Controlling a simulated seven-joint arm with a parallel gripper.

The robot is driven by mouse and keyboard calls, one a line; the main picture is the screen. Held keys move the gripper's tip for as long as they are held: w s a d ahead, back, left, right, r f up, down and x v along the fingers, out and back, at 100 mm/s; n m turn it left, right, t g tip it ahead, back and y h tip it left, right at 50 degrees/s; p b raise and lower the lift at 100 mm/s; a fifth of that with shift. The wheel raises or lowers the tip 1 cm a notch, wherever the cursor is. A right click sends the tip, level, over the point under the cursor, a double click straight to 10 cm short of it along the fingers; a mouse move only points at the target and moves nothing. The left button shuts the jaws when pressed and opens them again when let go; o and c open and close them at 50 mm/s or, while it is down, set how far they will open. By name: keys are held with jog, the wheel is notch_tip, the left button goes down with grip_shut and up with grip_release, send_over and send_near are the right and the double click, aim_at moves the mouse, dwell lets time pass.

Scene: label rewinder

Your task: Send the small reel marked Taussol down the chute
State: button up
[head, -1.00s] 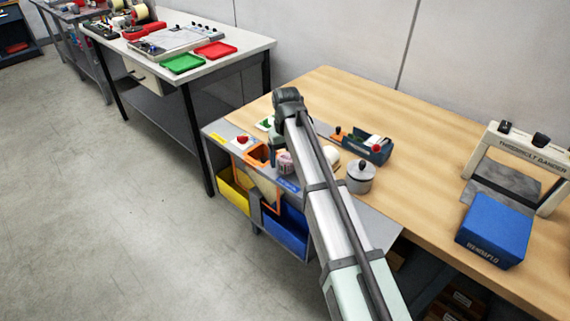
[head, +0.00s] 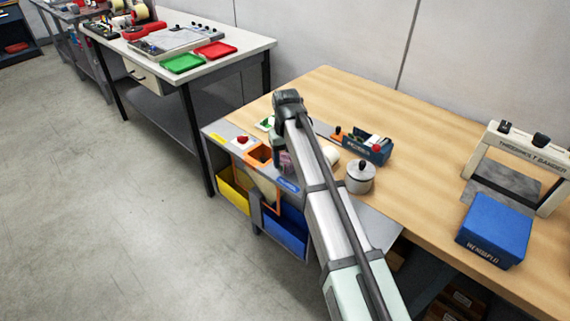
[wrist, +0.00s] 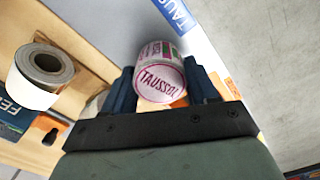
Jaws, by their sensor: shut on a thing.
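The small reel marked Taussol (wrist: 160,78), white and pink with dark red lettering, sits between the two blue fingers of my gripper (wrist: 162,88) in the wrist view. The gripper is shut on it. In the head view the reel (head: 286,162) is a small pink patch, mostly hidden by my arm. The orange-framed chute opening (head: 258,149) is just left of my gripper, at the grey panel's front. A blue label starting "TAUS" (wrist: 178,14) lies on the panel edge in the wrist view.
A yellow bin (head: 234,194) and a blue bin (head: 285,232) hang below the panel. A white roll (wrist: 42,72) lies on the wooden bench. A lidded grey pot (head: 361,177) and a blue tape dispenser (head: 370,148) stand right of my arm. A red button (head: 242,140) is left.

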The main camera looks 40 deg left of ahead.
jog(key=shift+r, duration=2.95)
jog(key=a+r, duration=0.1)
jog(key=a, duration=1)
jog(key=shift+w+f, duration=0.15)
jog(key=shift+f, duration=2.35)
jog(key=o, duration=0.9)
jog(key=shift+c, duration=0.2)
